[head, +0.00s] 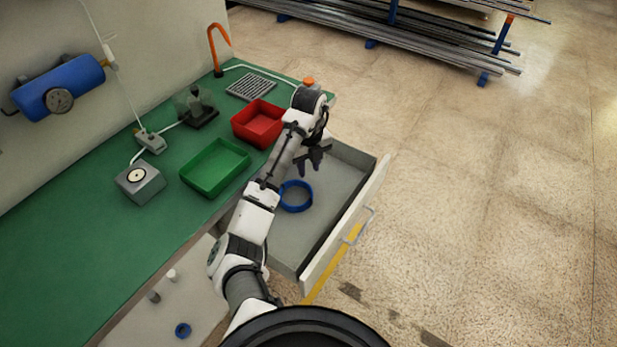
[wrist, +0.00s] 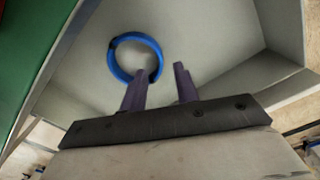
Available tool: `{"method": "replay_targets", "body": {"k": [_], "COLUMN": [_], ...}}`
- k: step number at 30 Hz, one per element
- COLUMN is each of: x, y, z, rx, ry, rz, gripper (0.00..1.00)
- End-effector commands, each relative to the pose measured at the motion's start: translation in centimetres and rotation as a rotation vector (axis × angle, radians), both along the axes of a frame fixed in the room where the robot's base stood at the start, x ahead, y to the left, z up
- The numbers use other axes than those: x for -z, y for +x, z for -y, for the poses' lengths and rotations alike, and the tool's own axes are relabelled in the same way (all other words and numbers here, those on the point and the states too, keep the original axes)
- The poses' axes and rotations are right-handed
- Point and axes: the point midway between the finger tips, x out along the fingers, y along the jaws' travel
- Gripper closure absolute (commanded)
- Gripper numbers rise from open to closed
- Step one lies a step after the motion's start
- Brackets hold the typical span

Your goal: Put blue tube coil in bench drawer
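The blue tube coil (head: 296,209) is a ring lying flat on the grey floor of the open bench drawer (head: 300,235). In the wrist view the coil (wrist: 113,58) lies on the drawer floor (wrist: 215,35) just beyond my left finger, which overlaps its lower edge in the picture. My gripper (head: 310,172) is over the drawer, above and slightly to the right of the coil. In the wrist view its two fingers (wrist: 161,78) stand apart with nothing between them. The drawer is pulled out from the bench, and my arm hides part of its left side.
A green bin (head: 216,168) and a red bin (head: 259,124) stand on the green bench top (head: 75,235). A grey box with a dial (head: 139,183) stands left of them. Another small blue ring (head: 182,330) lies at lower left. The floor right of the drawer is clear.

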Motion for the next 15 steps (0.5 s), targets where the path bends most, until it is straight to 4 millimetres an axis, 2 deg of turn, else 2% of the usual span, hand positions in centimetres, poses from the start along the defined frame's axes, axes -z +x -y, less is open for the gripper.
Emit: {"method": "replay_targets", "body": {"k": [1,6,15], "x": [-1.7,-3.5,-4.3], "y": [0.1,0.1,0.0], "z": [-0.3,-0.2,-0.1], "rx": [-0.002,-0.001,-0.001], "ry": [0.004,0.002,0.000], "rz": [0.004,0.001,-0.001], "gripper": [0.70,0.70,0.70]}}
